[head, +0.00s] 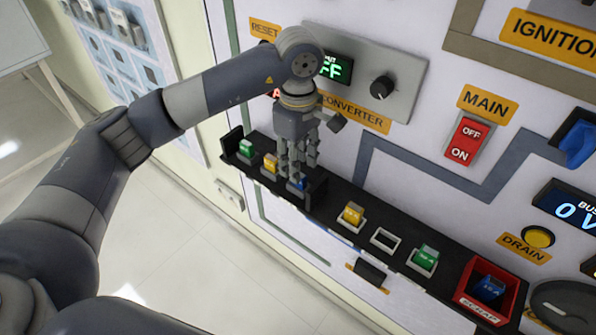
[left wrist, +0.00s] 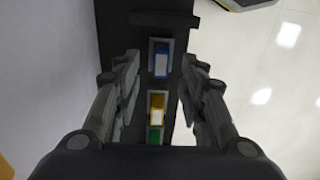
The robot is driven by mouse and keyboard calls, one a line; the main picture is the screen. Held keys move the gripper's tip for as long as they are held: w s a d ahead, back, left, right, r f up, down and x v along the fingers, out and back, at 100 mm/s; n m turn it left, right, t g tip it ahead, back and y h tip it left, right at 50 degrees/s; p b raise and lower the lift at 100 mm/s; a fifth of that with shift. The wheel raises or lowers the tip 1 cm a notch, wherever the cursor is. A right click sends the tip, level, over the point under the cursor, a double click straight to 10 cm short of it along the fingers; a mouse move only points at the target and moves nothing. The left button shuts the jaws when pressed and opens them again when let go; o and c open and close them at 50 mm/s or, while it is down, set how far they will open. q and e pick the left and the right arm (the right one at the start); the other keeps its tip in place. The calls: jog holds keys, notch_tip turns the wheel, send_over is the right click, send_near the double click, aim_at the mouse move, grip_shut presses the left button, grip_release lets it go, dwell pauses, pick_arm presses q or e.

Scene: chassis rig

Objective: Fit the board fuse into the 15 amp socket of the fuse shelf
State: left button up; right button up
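My left gripper (head: 297,172) points down over the dark fuse shelf (head: 335,196). Its fingers are apart and nothing is held between them. A blue fuse (head: 300,184) stands in the shelf under the fingertips, partly hidden by them. In the left wrist view the blue fuse (left wrist: 161,62) shows between the lines of the two fingers, towards the far end. To the right along the shelf are a yellow fuse (head: 352,213), an empty white-framed socket (head: 385,239) and a green fuse (head: 424,259). I cannot read amp markings. My right gripper is not in view.
Another green fuse (head: 246,148) and yellow fuse (head: 270,162) stand left of the gripper. A red scrap bin (head: 482,304) holding a blue fuse is at the right end. The panel with the converter knob (head: 382,88) rises close behind. Free room lies in front.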

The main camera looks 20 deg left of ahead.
pick_arm(q)
notch_tip(320, 180, up, 7)
jog(key=shift+r, duration=0.15)
dwell(0.6)
